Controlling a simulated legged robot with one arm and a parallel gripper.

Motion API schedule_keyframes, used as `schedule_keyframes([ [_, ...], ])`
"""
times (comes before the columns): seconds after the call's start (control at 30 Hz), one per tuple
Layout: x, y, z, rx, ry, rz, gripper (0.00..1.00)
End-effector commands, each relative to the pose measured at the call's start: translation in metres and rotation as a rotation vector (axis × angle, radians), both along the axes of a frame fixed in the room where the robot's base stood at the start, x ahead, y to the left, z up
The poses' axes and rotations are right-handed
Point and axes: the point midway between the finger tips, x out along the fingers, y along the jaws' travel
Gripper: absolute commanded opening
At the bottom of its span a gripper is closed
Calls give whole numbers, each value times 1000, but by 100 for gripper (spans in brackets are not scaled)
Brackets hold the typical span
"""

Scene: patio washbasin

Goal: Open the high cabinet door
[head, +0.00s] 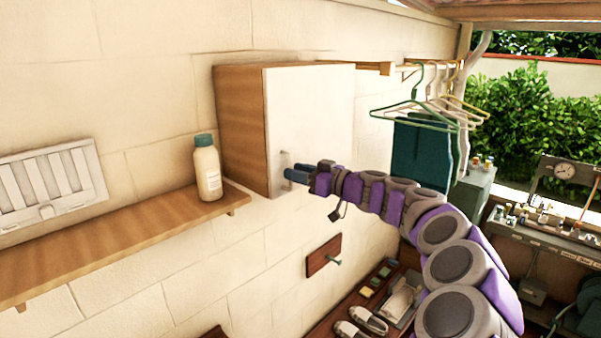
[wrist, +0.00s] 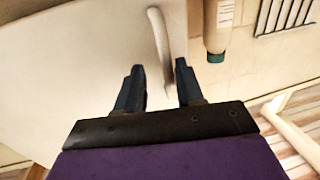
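The high cabinet (head: 240,125) is mounted on the wall, with wooden sides and a white door (head: 312,115) that looks closed. A short pale upright handle (head: 285,158) sits low near the door's left edge. In the wrist view the white door (wrist: 85,50) fills the left and middle, with the handle (wrist: 158,38) standing out from it. My gripper (head: 289,177) is at the handle's lower part. In the wrist view my gripper (wrist: 160,66) is open, with the handle's end between its two dark fingers. A gap shows on both sides, so the fingers are not clamped on it.
A wooden shelf (head: 120,238) with a white bottle (head: 208,172) stands left of the cabinet. Hangers with a teal cloth (head: 420,150) hang from a rail on the right. A small wooden hook board (head: 323,256) is on the wall below.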

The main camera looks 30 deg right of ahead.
Motion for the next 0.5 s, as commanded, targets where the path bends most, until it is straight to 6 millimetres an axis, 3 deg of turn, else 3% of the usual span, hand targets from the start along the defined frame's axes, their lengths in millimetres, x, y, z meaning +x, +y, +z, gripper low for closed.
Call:
schedule_keyframes([
  [0.07, 0, 3, 0, -1, 0, 3, 37],
  [0.43, 0, -4, -2, 4, 3, 4, 1],
  [0.5, 0, -4, -2, 4, 3, 3, 0],
])
